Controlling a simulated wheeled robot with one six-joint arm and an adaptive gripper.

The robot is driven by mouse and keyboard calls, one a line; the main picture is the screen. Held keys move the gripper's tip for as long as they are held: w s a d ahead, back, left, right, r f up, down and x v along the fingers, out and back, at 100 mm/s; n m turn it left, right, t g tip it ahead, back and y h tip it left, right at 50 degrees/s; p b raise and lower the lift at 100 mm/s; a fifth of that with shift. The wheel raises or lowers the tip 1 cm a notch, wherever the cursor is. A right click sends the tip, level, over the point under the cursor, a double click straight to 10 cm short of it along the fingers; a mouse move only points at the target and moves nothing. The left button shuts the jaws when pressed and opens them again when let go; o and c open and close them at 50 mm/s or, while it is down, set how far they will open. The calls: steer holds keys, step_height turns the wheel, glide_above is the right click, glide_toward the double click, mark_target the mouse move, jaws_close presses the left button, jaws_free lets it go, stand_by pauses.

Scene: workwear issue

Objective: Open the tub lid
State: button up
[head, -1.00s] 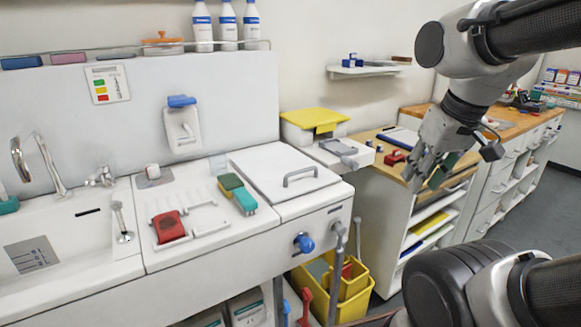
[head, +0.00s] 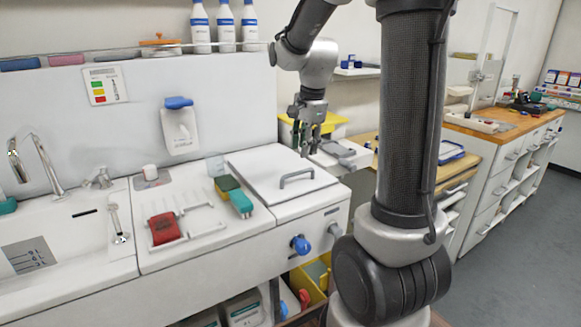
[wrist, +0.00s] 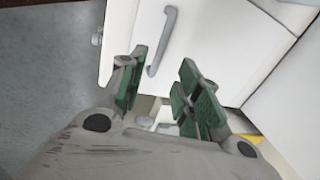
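The tub lid (head: 262,168) is a flat white panel on the counter, lying closed, with a grey bar handle (head: 297,175) near its front right edge. My gripper (head: 305,148) hangs fingers down over the lid's back right corner, above and behind the handle, apart from it. In the wrist view the green-padded fingers of my gripper (wrist: 162,78) are spread and empty. The handle (wrist: 163,38) shows beyond the fingertips on the white lid (wrist: 205,45). The inside of the tub is hidden.
Green and teal sponges (head: 235,197) lie at the lid's left edge, near a red item (head: 164,228). A blue knob (head: 300,244) sticks out of the front below. A yellow-topped box (head: 330,120) and a grey object (head: 340,149) stand close behind and right.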

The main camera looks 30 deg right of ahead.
mark_target(301, 172)
steer(key=f, duration=0.2)
steer(key=w+f, duration=0.1)
steer(key=f, duration=0.4)
steer(key=shift+w+f, duration=0.25)
steer(key=shift+f, duration=0.1)
jaws_close()
